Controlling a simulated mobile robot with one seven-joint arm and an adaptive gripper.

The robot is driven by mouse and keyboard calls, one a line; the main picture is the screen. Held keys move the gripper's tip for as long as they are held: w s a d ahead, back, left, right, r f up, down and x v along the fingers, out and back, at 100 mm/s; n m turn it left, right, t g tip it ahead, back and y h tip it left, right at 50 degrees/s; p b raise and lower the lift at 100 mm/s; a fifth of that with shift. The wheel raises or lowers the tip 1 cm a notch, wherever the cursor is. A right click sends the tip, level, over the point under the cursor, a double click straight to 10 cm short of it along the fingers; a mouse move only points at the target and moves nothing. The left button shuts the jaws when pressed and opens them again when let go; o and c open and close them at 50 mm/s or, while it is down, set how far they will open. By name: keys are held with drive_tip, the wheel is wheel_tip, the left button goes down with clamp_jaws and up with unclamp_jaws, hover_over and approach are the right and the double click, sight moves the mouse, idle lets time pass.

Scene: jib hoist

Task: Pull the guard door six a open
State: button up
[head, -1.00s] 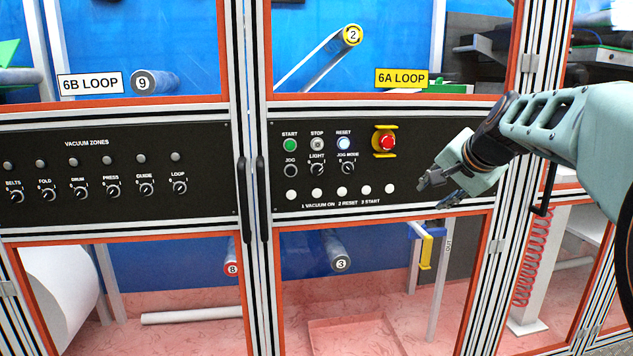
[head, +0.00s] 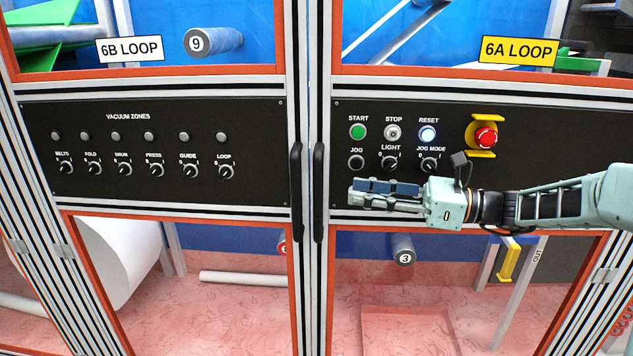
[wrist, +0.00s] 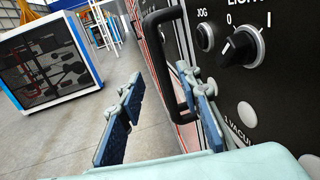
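The guard door 6A is the right-hand door with an orange-edged window frame, a black control panel (head: 560,150) and a yellow 6A LOOP label (head: 519,51). Its black vertical handle (head: 319,192) is on the door's left edge, beside the similar handle (head: 296,192) of the 6B door. My gripper (head: 352,193) is just right of the 6A handle, in front of the panel, fingers pointing left. In the wrist view the blue-padded fingers are apart and empty. A black handle (wrist: 165,65) shows ahead, between the finger directions, apparently not gripped.
The panel carries a green START button (head: 358,132), knobs and a red emergency stop (head: 486,138) close above my arm. The wrist view shows open grey floor (wrist: 50,130) at left and a dark-sided cabinet (wrist: 48,65) beyond.

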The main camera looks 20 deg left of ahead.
drive_tip(key=a, duration=0.9)
drive_tip(key=shift+s+a, duration=0.2)
drive_tip(key=shift+a, duration=0.05)
clamp_jaws()
